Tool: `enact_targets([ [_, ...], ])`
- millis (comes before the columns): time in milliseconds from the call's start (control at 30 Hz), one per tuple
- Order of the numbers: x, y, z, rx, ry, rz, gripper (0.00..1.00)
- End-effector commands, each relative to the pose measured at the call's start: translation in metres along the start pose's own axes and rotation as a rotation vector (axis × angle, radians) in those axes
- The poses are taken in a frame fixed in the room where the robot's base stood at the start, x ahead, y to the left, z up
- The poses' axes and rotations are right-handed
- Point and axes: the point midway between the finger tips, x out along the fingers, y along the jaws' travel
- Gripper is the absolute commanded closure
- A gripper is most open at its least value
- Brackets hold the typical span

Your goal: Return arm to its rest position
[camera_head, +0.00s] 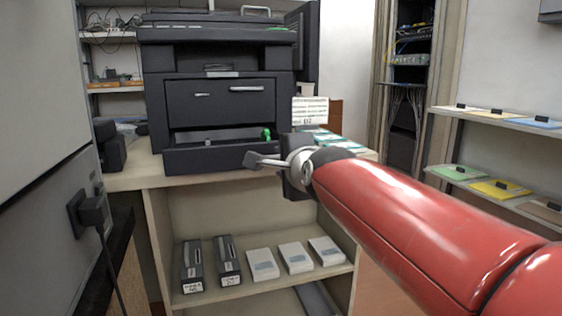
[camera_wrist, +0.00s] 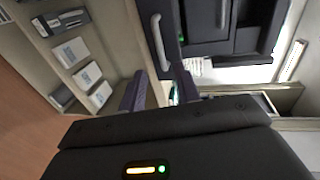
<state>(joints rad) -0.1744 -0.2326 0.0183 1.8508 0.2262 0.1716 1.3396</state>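My red arm (camera_head: 430,220) reaches in from the right in the head view. My gripper (camera_head: 258,160) is at its end, in front of the lower right part of the black printer (camera_head: 215,100). In the wrist view, the two fingers of my gripper (camera_wrist: 158,88) stand apart with nothing visible between them. The printer's lower front is open, and a green part (camera_head: 266,134) shows inside. From the head view I cannot tell whether the gripper touches the printer.
The printer stands on a beige cabinet (camera_head: 135,178). Its shelf holds dark boxes (camera_head: 192,268) and white boxes (camera_head: 295,257). A grey machine (camera_head: 50,200) with a plugged cable is at left. Wall shelves (camera_head: 500,122) with coloured packs are at right, a cable rack (camera_head: 408,75) behind.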

Motion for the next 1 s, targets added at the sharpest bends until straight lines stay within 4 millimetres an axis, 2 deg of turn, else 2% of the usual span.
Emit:
enact_targets([
  [167,-0.011,0.005,-0.004,-0.070,0.003,0.040,0.68],
  [267,-0.040,0.022,-0.012,-0.249,-0.001,0.144,0.68],
  [367,-0.085,0.055,-0.022,-0.513,-0.040,0.306,0.68],
  [500,-0.154,0.113,-0.033,-0.881,-0.176,0.540,0.68],
  [600,-0.197,0.150,-0.037,-1.081,-0.303,0.667,0.68],
  [700,-0.229,0.177,-0.038,-1.216,-0.415,0.750,0.68],
  [833,-0.249,0.197,-0.039,-1.301,-0.500,0.798,0.68],
  [1000,-0.251,0.203,-0.039,-1.317,-0.519,0.806,0.68],
])
